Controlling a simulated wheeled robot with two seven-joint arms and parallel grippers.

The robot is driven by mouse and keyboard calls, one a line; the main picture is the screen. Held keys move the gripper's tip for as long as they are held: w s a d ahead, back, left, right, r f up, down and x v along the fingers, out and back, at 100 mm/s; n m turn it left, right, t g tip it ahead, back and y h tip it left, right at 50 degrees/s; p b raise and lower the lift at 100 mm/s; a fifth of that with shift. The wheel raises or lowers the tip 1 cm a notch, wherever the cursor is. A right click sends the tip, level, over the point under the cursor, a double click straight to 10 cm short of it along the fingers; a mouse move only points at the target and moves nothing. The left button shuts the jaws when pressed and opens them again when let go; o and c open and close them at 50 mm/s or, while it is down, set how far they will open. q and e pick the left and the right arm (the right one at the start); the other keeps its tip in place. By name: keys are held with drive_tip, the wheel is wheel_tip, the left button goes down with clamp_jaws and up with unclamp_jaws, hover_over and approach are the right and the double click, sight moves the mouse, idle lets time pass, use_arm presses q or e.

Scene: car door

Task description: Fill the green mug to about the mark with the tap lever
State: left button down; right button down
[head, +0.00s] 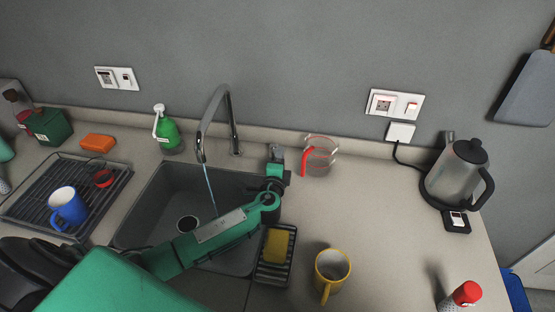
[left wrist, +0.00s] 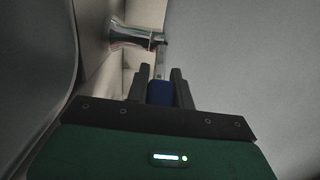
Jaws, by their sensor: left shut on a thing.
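The chrome tap (head: 231,115) stands at the back of the sink, and a thin stream of water (head: 210,187) falls from its spout. The stream's lower end passes behind my left arm. My left gripper (head: 275,163) is right of the tap base, shut on what looks like the tap lever. In the left wrist view the chrome tap base (left wrist: 138,38) is just beyond my fingers (left wrist: 160,85), with a thin part reaching toward them. I cannot make out a green mug; my arm covers part of the sink. My right gripper is not in view.
The dark sink (head: 150,215) has a drain (head: 187,224). A blue mug (head: 67,206) stands on the drying rack (head: 110,190). A clear jug (head: 318,158) with a red handle, a yellow mug (head: 332,272), a sponge (head: 276,246) in a holder and a kettle (head: 459,170) are right.

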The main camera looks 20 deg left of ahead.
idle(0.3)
use_arm(q)
drive_tip(key=c, duration=1.2)
unclamp_jaws()
